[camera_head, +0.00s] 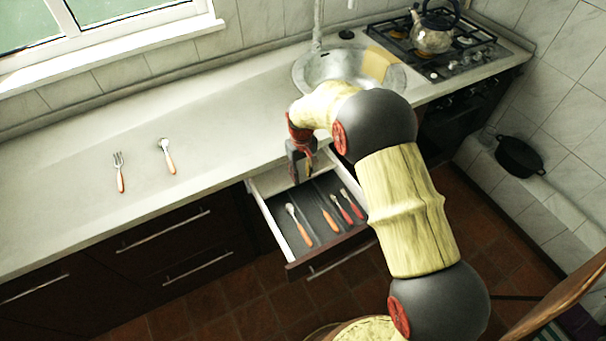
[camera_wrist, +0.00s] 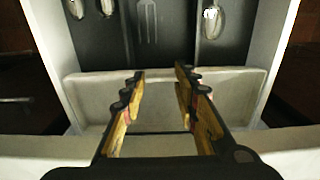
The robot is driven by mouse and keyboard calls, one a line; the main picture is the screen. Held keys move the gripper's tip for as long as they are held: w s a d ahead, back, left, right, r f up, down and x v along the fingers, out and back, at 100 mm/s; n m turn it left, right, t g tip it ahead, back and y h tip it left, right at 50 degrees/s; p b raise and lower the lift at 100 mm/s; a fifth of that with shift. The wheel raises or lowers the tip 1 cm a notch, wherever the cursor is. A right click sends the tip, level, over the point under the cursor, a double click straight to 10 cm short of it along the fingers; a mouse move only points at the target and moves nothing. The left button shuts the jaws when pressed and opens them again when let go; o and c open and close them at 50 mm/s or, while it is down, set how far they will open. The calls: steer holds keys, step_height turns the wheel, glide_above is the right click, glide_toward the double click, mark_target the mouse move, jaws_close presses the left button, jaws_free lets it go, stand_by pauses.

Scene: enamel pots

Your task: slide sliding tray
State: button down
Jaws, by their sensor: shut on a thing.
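The sliding tray (camera_head: 272,183) is a pale, shallow tray lying across the back of the open drawer (camera_head: 272,226), near the counter edge. In the wrist view the tray (camera_wrist: 85,97) spans between the drawer's white side walls. My gripper (camera_head: 302,178) points down into the back of the drawer at the tray. In the wrist view my gripper's fingers (camera_wrist: 160,74) reach over the tray with a gap between them. They are closed on the tray, but the exact contact is hard to see.
Several pieces of cutlery, including a spoon (camera_head: 298,224), lie in the dark drawer bottom in front of the tray. A fork (camera_head: 120,172) and a spoon (camera_head: 166,155) lie on the counter. A sink (camera_head: 310,72) and a stove with a kettle (camera_head: 433,35) are behind.

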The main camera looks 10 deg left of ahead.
steer(key=c, duration=1.2)
jaws_free()
steer(key=shift+s+a+f, duration=0.2)
steer(key=shift+s+a, duration=0.1)
steer(key=shift+s, duration=0.05)
steer(key=shift+o, duration=0.2)
steer(key=shift+w+r, duration=0.2)
